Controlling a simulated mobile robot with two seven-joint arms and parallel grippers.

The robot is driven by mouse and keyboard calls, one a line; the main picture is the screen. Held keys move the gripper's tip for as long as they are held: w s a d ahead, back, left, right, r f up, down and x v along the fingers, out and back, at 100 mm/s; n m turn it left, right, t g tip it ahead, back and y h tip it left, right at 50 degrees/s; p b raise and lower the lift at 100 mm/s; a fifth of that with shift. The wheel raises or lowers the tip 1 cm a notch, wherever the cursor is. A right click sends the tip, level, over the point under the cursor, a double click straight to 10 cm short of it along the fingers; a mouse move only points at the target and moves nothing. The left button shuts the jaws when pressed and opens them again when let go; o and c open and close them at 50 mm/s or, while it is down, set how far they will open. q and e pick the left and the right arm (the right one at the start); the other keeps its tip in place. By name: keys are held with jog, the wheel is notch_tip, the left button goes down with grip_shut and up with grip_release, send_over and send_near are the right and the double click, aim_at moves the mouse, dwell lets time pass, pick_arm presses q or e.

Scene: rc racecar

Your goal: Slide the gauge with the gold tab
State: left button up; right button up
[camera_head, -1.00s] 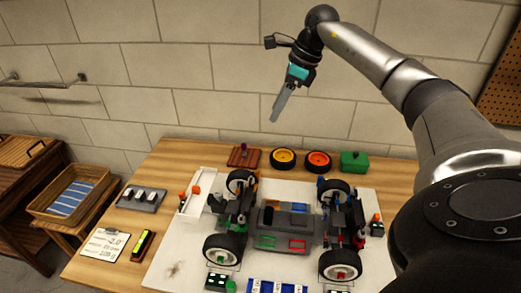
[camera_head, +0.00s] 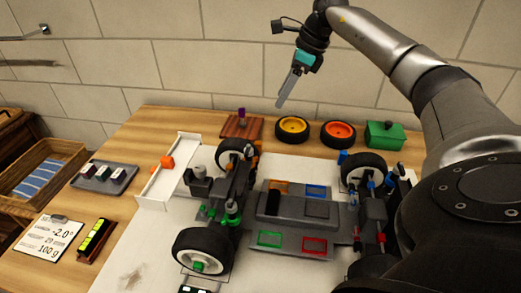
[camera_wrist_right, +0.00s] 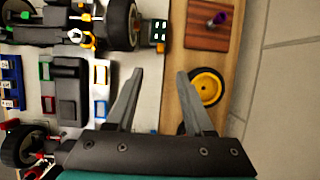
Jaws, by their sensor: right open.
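A small dark gauge block with white dots (camera_wrist_right: 160,36) lies beside the upper tyre in the right wrist view. My right gripper (camera_head: 283,100) is raised high in front of the wall, above the far side of the table. It is open and empty; its two fingers (camera_wrist_right: 160,75) stand apart in the wrist view, below the gauge block there. My left gripper is not in view.
The racecar chassis (camera_head: 290,207) fills the middle of the white board. A brown block with a purple peg (camera_head: 241,124), yellow wheel (camera_head: 293,129), orange wheel (camera_head: 338,134) and green box (camera_head: 384,135) line the back. A white ramp-like plate (camera_head: 170,178) stands left of the car.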

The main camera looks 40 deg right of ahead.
jog(key=f, duration=0.2)
jog(key=b, duration=0.5)
send_near(258, 142)
jog(key=x, duration=0.7)
jog(key=shift+s+f, duration=0.1)
jog(key=shift+f, duration=0.05)
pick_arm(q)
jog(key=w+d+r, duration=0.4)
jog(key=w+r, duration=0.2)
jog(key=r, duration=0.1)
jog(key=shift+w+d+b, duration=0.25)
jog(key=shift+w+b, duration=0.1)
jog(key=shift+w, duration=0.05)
pick_arm(e)
jog(key=shift+w+a+f, duration=0.15)
jog(key=shift+w+f, duration=0.1)
jog(key=shift+f, duration=0.35)
jog(key=shift+c, duration=0.3)
grip_shut()
